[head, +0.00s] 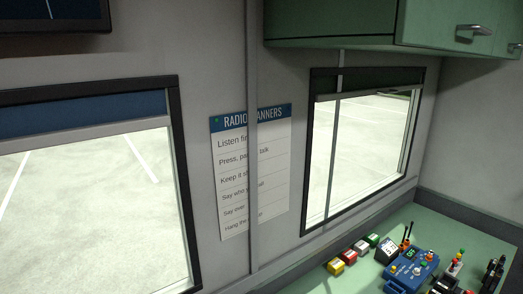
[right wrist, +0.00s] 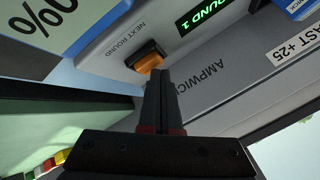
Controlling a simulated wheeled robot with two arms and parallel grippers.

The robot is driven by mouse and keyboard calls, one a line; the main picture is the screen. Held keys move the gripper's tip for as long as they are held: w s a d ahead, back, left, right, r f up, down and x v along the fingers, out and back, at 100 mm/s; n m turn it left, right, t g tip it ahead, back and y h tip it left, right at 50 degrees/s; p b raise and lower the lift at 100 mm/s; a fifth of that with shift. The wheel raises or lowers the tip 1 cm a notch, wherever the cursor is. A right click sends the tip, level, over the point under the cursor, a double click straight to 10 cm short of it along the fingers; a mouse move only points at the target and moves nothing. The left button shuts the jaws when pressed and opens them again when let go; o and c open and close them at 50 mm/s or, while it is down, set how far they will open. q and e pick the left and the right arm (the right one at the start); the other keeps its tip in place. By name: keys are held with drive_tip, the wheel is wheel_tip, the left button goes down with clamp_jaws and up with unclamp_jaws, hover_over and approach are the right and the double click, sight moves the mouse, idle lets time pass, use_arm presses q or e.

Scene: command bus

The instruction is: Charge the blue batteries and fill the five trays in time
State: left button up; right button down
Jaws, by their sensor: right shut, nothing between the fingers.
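In the right wrist view my right gripper (right wrist: 160,76) is shut and empty. Its fingertips are at the lower edge of an orange button (right wrist: 146,55) marked NEXT ROUND; I cannot tell whether they touch it. The button sits on a grey machine panel (right wrist: 190,85) with the partly hidden word AMPWICH. A green-lettered display (right wrist: 203,18) above it reads ROUND 1, its first letter partly cut. I cannot make out any blue battery or tray for certain. My left gripper is not in view.
In the head view a green counter (head: 437,226) at lower right holds yellow (head: 336,266), red (head: 348,256) and green (head: 372,240) blocks, a blue device (head: 408,270) and small dark items. A green cupboard (head: 340,22) hangs above. A label (right wrist: 293,43) reads AST +25.

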drive_tip(key=shift+f, duration=0.2)
idle(0.3)
drive_tip(key=shift+r, duration=0.7)
drive_tip(key=shift+r, duration=0.1)
wheel_tip(320, 180, up, 6)
drive_tip(key=shift+f+p, duration=0.1)
drive_tip(key=shift+p, duration=1.15)
